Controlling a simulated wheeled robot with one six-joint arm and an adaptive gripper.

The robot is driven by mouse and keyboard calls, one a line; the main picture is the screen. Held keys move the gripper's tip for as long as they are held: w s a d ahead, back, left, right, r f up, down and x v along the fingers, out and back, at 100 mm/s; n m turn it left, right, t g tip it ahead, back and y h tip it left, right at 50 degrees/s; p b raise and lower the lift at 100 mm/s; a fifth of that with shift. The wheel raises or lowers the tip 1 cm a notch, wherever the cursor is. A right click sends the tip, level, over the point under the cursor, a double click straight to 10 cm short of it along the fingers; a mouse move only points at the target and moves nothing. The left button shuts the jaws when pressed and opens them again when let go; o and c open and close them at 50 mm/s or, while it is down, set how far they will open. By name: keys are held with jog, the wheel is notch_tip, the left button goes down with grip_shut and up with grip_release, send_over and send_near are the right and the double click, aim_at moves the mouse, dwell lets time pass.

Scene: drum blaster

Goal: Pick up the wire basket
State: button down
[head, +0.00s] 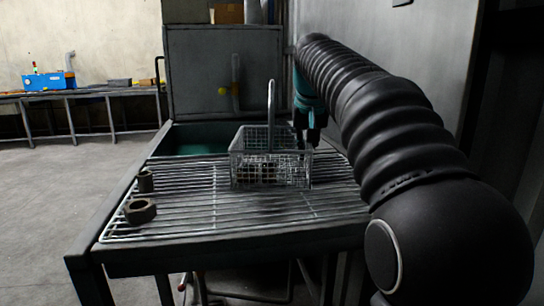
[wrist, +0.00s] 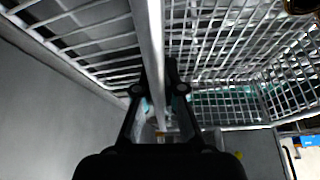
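The wire basket (head: 270,172) stands on a slatted metal rack, its tall loop handle (head: 271,115) upright. My gripper (head: 307,138) hangs by the basket's back right side, to the right of the handle. In the wrist view, the basket's mesh (wrist: 225,55) fills the top and right. A pale bar (wrist: 150,30), seemingly the handle, runs down the picture behind my gripper (wrist: 158,68). The two fingers are partly apart, with the bar showing in the gap. I see no sign that they grip it. Some contact points are hidden by the fingers.
The metal rack (head: 185,215) holds a large nut (head: 140,211) and a smaller fitting (head: 146,181) at left. A green basin (head: 190,140) and grey back panel (head: 205,75) lie behind. A wall (head: 400,40) is at right. The floor at left is clear.

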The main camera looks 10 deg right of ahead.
jog(key=shift+r, duration=0.2)
jog(key=shift+r+p, duration=0.3)
jog(key=shift+r, duration=0.4)
notch_tip(320, 180, up, 3)
jog(key=shift+f+p, duration=0.15)
jog(key=shift+p, duration=0.3)
jog(key=s+d+r+p, duration=0.1)
jog(key=s+d+r, duration=0.5)
jog(key=s+d, duration=0.1)
jog(key=shift+s+d+r, duration=0.35)
jog(key=shift+s+d, duration=0.05)
jog(key=shift+d, duration=0.4)
jog(key=shift+f, duration=0.1)
